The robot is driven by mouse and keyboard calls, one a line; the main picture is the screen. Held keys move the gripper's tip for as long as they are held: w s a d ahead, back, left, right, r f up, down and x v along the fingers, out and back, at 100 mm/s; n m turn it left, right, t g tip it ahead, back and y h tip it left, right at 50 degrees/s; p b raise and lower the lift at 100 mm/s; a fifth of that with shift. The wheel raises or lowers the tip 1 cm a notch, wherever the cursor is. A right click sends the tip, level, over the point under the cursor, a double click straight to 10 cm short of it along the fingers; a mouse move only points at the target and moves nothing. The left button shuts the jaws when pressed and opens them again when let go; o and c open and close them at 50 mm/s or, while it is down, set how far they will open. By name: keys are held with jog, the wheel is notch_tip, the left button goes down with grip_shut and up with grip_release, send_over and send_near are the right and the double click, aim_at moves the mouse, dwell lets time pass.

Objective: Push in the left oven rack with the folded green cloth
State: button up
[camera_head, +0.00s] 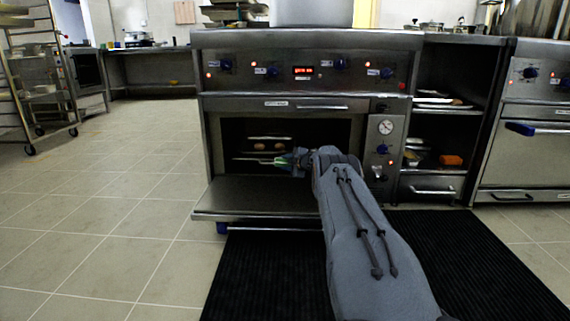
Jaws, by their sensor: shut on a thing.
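The oven (212,135) stands ahead with its door (240,200) folded down and its cavity open. Inside is a rack (245,159) with a few small brown items on it, and another rack level shows just above. My gripper (284,161) is at the oven mouth, at the right part of the rack. It is shut on a green thing (281,162), likely the folded green cloth, of which only a small patch shows. I cannot tell whether the cloth touches the rack. My arm hides the right side of the opening.
A control panel with a gauge (386,127) is right of the opening. Open shelves (440,125) hold trays and an orange item (451,160). A second oven (530,140) stands far right. A wheeled rack (40,80) is at left. A black mat (262,275) lies below; left floor is clear.

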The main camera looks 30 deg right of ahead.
aim_at(282, 165)
jog(key=shift+s+a+r+p, duration=0.35)
jog(key=shift+s+p, duration=0.15)
jog(key=shift+p, duration=0.7)
jog(key=shift+c, duration=0.2)
dwell(0.6)
jog(key=shift+f+b, duration=0.3)
jog(key=shift+b, duration=0.05)
jog(key=shift+s+a+r+p, duration=0.1)
jog(key=shift+s+r+p, duration=0.05)
jog(key=shift+p, duration=0.2)
dwell(0.9)
jog(key=shift+f+b, duration=0.25)
jog(key=shift+b, duration=0.1)
jog(key=shift+s+a+r+p, duration=0.2)
jog(key=shift+s+r+p, duration=0.05)
jog(key=shift+p, duration=0.35)
dwell(0.6)
jog(key=shift+f+b, duration=0.2)
jog(key=shift+b, duration=0.15)
jog(key=shift+s+a+r+p, duration=0.25)
jog(key=shift+s+p, duration=0.1)
jog(key=shift+p, duration=0.25)
dwell(1.6)
jog(key=shift+f, duration=0.15)
